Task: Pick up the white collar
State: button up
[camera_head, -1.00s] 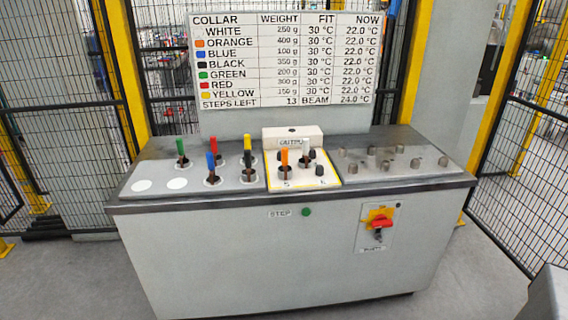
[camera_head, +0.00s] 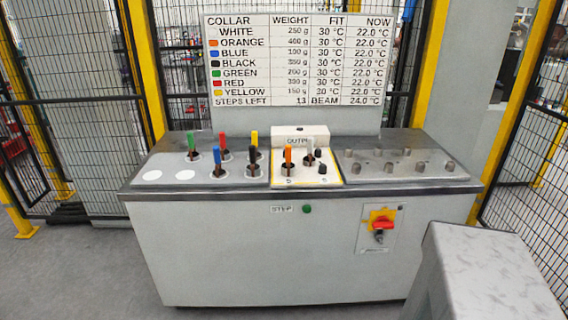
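The white-topped collar (camera_head: 309,147) stands upright on the pale, yellow-edged OUTPUT panel (camera_head: 304,183), just right of the orange-topped one (camera_head: 288,155). It is small and blends into the white OUTPUT box (camera_head: 300,132) behind it. The panel sits in the middle of the grey console top. The sign (camera_head: 296,60) lists WHITE as 250 g, fit 30 °C, now 22.0 °C. My gripper is not in view.
Green, red, blue, yellow and black tops (camera_head: 223,140) stand left of the panel. Two white discs (camera_head: 185,174) lie at far left. Dark knobs (camera_head: 389,167) stand on the right. A grey block (camera_head: 485,270) fills the lower right. Floor (camera_head: 95,270) at left is clear.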

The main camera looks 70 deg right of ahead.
aim_at(310, 151)
jog(key=z, duration=0.2)
jog(key=k, duration=0.25)
jog(key=u, duration=2.5)
jog(key=k, duration=1.15)
jog(key=z, duration=0.7)
